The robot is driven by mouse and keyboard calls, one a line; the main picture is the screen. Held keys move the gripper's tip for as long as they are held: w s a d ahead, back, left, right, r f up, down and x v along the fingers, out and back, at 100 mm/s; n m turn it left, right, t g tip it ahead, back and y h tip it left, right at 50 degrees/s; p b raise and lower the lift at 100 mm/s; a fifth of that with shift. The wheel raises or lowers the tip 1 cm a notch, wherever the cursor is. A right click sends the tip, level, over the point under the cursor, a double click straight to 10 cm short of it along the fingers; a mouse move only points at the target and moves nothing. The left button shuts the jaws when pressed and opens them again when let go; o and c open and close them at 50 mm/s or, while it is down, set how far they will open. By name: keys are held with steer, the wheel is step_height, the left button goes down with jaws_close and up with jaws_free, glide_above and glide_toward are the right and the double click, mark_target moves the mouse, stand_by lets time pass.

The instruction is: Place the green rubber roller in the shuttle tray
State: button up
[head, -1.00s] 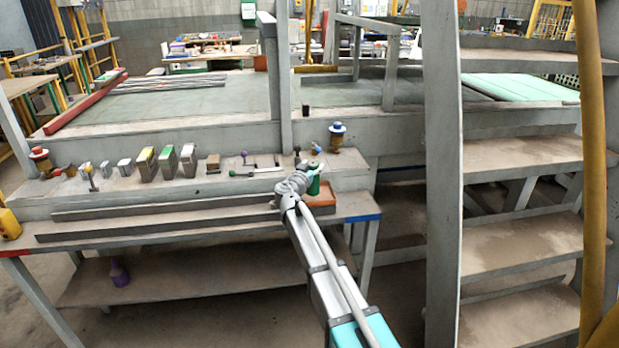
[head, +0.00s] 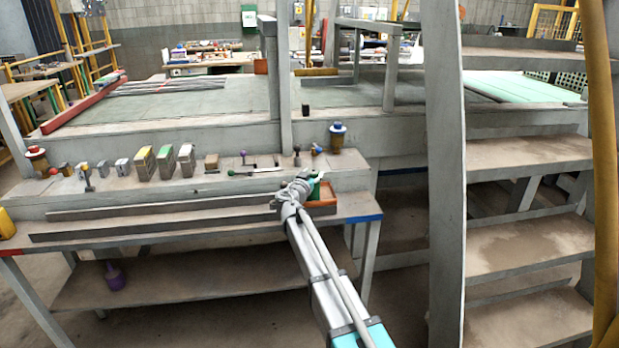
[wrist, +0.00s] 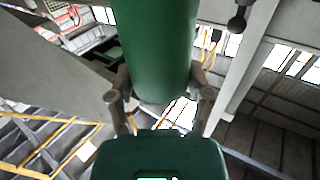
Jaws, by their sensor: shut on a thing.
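My gripper (head: 308,184) is at the right end of the workbench, just above or at the orange shuttle tray (head: 323,202). It is shut on the green rubber roller (head: 315,191), which shows small and partly hidden behind my gripper in the head view. In the wrist view the roller (wrist: 156,45) is a large dark green cylinder between the two fingers of my gripper (wrist: 158,100). My arm hides the left part of the tray. I cannot tell whether the roller touches the tray floor.
Several small blocks (head: 165,161) and tools line the raised ledge left of the tray. A blue-topped post (head: 337,137) stands behind it. Long grey bars (head: 160,215) lie left of the tray. Grey steps (head: 525,155) and a grey upright (head: 440,180) stand to the right.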

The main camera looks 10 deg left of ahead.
steer(key=shift+f, duration=0.15)
steer(key=o, duration=1.3)
steer(key=shift+r, duration=0.2)
steer(key=shift+s, duration=0.15)
steer(key=v, duration=1.1)
steer(key=shift+s+a+r, duration=0.1)
steer(key=shift+s, duration=0.25)
